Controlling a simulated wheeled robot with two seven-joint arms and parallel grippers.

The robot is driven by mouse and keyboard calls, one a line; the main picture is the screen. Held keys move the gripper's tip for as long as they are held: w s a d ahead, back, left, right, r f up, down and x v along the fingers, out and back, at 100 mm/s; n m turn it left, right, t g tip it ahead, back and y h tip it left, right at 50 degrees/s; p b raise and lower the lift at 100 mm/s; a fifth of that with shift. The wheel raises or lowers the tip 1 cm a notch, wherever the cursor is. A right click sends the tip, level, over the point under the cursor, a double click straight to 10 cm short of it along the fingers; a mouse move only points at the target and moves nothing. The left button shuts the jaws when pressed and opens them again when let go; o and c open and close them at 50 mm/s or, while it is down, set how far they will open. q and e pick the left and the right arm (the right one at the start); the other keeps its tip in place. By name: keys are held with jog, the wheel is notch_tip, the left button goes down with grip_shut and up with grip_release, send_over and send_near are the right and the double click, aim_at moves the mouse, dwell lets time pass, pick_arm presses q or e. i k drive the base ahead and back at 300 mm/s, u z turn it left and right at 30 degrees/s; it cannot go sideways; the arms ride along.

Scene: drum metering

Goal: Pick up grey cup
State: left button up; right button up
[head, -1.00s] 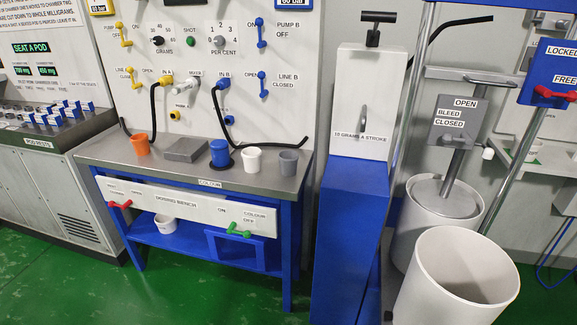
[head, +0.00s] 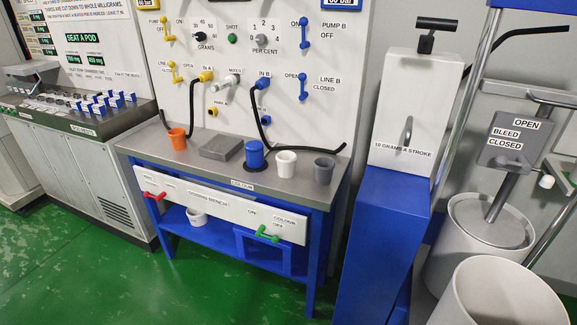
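The grey cup (head: 324,171) stands upright on the grey top of the dosing bench (head: 225,176), near its right end. A white cup (head: 286,163) stands just left of it, apart from it. A blue cup (head: 255,154) stands further left on a dark round base, and an orange cup (head: 178,139) stands near the bench's left side. Neither of my grippers shows in the head view.
A grey block (head: 220,147) lies on the bench between the orange and blue cups. A tall blue pump stand (head: 378,235) rises close to the bench's right end. A white drum (head: 495,295) stands at the lower right. Green floor (head: 130,285) is clear in front.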

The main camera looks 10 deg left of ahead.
aim_at(323, 171)
jog(key=u, duration=0.55)
jog(key=i, duration=1.6)
jog(key=z, duration=0.95)
